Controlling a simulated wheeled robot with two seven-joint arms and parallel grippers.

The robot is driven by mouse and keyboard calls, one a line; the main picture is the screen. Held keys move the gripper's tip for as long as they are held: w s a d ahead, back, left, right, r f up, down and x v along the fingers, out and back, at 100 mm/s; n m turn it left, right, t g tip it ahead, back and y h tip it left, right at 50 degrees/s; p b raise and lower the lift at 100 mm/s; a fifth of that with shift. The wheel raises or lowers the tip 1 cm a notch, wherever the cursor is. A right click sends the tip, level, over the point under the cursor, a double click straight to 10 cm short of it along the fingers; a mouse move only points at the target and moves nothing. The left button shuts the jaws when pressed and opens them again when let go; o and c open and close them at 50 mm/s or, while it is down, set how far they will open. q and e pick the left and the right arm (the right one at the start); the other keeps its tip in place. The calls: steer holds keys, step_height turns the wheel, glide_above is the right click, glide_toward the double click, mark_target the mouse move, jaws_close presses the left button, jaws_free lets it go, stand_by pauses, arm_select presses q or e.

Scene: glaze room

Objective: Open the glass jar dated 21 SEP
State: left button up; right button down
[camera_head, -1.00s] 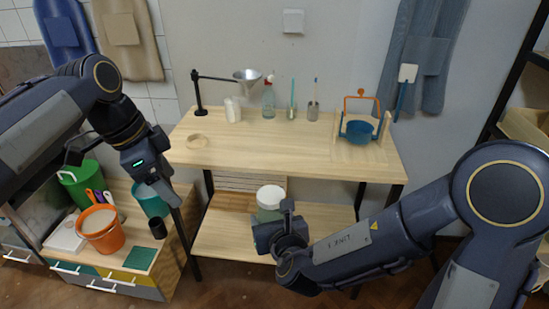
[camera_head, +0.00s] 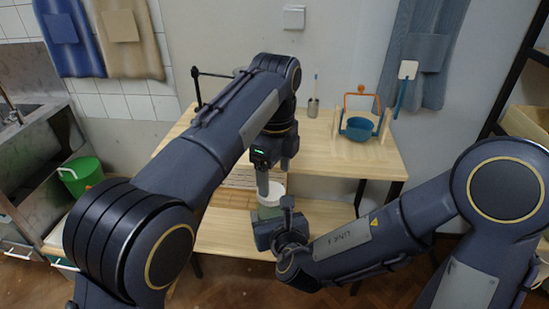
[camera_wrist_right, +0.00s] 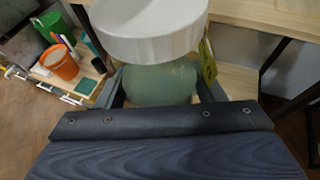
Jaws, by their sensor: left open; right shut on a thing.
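A glass jar with a pale green body (camera_wrist_right: 160,82) and a wide white lid (camera_wrist_right: 150,30) fills the right wrist view. A yellow-green tag (camera_wrist_right: 207,62) hangs at its right side; I cannot read its writing. In the head view the jar (camera_head: 268,212) is at the lower shelf, its white lid (camera_head: 277,191) on top. My right gripper (camera_wrist_right: 162,92) is shut on the jar body, one finger on each side. My left gripper (camera_head: 263,188) points down at the lid from above, open; whether its fingers touch the lid is not clear.
The wooden table (camera_head: 330,155) stands above the lower shelf (camera_head: 225,235). A green bucket (camera_head: 82,174) is at the left. My left arm hides much of the tabletop.

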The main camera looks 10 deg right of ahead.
mark_target(272, 189)
arm_select(q)
steer(key=shift+f, duration=1.9)
steer(key=shift+w, duration=0.1)
steer(key=c, duration=1)
steer(key=n, duration=0.6)
steer(key=shift+w+r+n, duration=0.1)
steer(key=shift+w+n, duration=0.05)
steer(key=shift+n, duration=0.25)
steer(key=n, duration=0.5)
steer(key=shift+a, duration=0.1)
steer(key=n, duration=0.5)
steer(key=shift+w+a, duration=0.1)
steer(key=n, duration=0.4)
steer(key=shift+n, duration=0.4)
steer(key=n, duration=0.4)
steer(key=shift+a+n, duration=0.1)
steer(key=shift+n, duration=0.3)
steer(key=n, duration=0.3)
steer(key=shift+s, duration=0.3)
